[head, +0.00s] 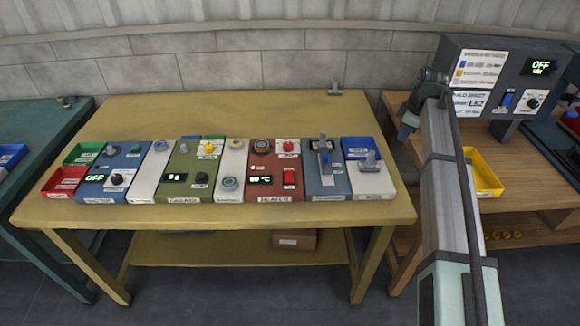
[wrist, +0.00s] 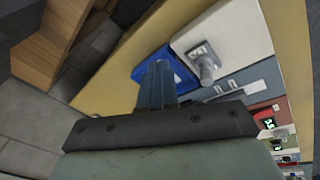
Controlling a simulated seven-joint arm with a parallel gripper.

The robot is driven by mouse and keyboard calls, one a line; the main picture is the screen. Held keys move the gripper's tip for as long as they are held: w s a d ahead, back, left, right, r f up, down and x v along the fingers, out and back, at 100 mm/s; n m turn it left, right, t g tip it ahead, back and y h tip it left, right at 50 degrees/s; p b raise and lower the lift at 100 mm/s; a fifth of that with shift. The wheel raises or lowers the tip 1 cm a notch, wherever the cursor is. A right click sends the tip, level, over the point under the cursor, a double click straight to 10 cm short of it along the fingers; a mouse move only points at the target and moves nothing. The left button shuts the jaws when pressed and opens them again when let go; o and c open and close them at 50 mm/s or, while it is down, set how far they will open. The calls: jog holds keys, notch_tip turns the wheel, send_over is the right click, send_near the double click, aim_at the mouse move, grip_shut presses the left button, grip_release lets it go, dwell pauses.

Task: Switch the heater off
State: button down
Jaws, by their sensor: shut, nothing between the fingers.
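The heater is a red panel (head: 262,192) in the row on the yellow table, right of the middle in the head view. It has a lit green display (head: 260,180), a red rocker switch (head: 289,178), a red button (head: 288,146) and a dark knob (head: 262,146). The display seems to show a temperature; the rocker's position is too small to tell. My gripper (head: 405,132) is shut and empty, high near the table's right end, well right of the heater. In the wrist view my gripper (wrist: 156,84) overlaps the blue tray, and the heater (wrist: 262,113) shows at the right edge.
A grey-blue panel (head: 325,183) with a raised lever and a white panel (head: 372,184) with a grey switch stand between heater and gripper. A blue tray (head: 360,148) lies behind. A dark box (head: 510,75) reading OFF stands on the right bench.

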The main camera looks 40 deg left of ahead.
jog(key=s+a+r+n, duration=0.2)
jog(key=s+a+n, duration=0.1)
jog(key=s+a, duration=1.1)
notch_tip(320, 180, up, 3)
jog(key=n, duration=0.3)
send_over(288, 173)
jog(key=s+d, duration=0.2)
jog(key=shift+w+a+f+h, duration=0.15)
jog(key=shift+w+a+h, duration=0.05)
jog(key=shift+h, duration=0.2)
jog(key=shift+f, duration=0.1)
jog(key=f, duration=0.4)
jog(key=w+a+f, duration=0.1)
jog(key=f, duration=0.8)
jog(key=shift+w+a+f, duration=0.15)
jog(key=shift+w+f, duration=0.05)
jog(key=shift+f, duration=0.15)
jog(key=shift+f, duration=0.1)
jog(key=shift+f, duration=0.15)
